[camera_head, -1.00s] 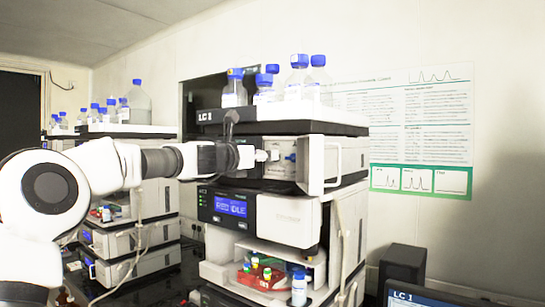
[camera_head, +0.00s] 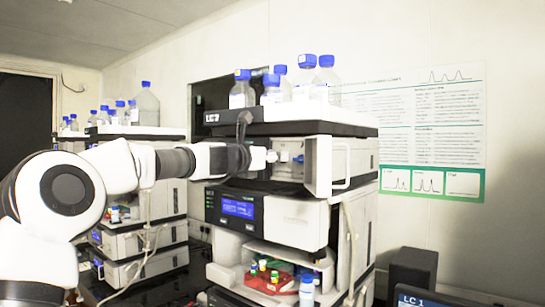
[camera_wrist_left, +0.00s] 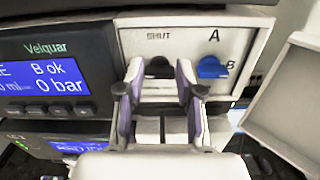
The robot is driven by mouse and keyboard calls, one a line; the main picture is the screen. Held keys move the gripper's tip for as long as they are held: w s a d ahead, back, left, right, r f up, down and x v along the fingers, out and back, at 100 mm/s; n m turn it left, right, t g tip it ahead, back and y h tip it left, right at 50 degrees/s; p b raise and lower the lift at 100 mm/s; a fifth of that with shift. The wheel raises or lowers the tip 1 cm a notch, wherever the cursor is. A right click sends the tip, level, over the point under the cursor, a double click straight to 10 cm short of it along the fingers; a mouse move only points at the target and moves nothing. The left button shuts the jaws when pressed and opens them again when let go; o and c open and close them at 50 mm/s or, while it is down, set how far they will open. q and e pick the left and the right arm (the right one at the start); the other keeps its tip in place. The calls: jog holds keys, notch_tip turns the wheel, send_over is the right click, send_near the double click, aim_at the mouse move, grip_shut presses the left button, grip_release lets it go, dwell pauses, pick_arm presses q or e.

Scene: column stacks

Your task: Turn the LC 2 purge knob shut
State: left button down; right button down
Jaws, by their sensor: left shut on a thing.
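The black purge knob (camera_wrist_left: 159,66) sits on the white front panel under the word SHUT in the left wrist view. My left gripper (camera_wrist_left: 160,80) has a finger on each side of it and is shut on it; the fingers hide part of the knob, and its pointing cannot be told. In the head view, my left gripper (camera_head: 268,156) reaches the open front bay of the upper module, and the knob is hidden there. The label (camera_head: 212,117) on this stack seems to read LC 2, though it is small. My right gripper is not in view.
A blue selector knob (camera_wrist_left: 212,67) marked A and B is just right of the black knob. The opened door (camera_head: 324,166) stands out at the right of the bay. Capped bottles (camera_head: 304,80) stand on top. Another stack (camera_head: 140,200) is at the left.

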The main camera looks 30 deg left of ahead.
pick_arm(q)
jog(key=m, duration=0.2)
jog(key=m+b, duration=0.1)
jog(key=m, duration=0.1)
jog(key=shift+d+f+m+b, duration=0.15)
jog(key=shift+f+m+b, duration=0.15)
jog(key=shift+f+m, duration=0.1)
jog(key=m+b, duration=0.1)
jog(key=m, duration=0.3)
jog(key=shift+d, duration=0.1)
jog(key=m+b, duration=0.2)
jog(key=m, duration=0.3)
jog(key=shift+w+m, duration=0.15)
jog(key=shift+m, duration=0.15)
jog(key=shift+r+m+b, duration=0.2)
jog(key=shift+m+b, duration=0.55)
jog(key=shift+m, duration=0.65)
jog(key=c, duration=1.9)
grip_release()
jog(key=shift+r, duration=0.1)
jog(key=o, duration=0.7)
jog(key=shift+o, duration=0.8)
jog(key=shift+w+f, duration=0.2)
jog(key=shift+w, duration=0.1)
jog(key=shift+a+f, duration=0.1)
jog(key=shift+a, duration=0.1)
jog(key=shift+s+d, duration=0.1)
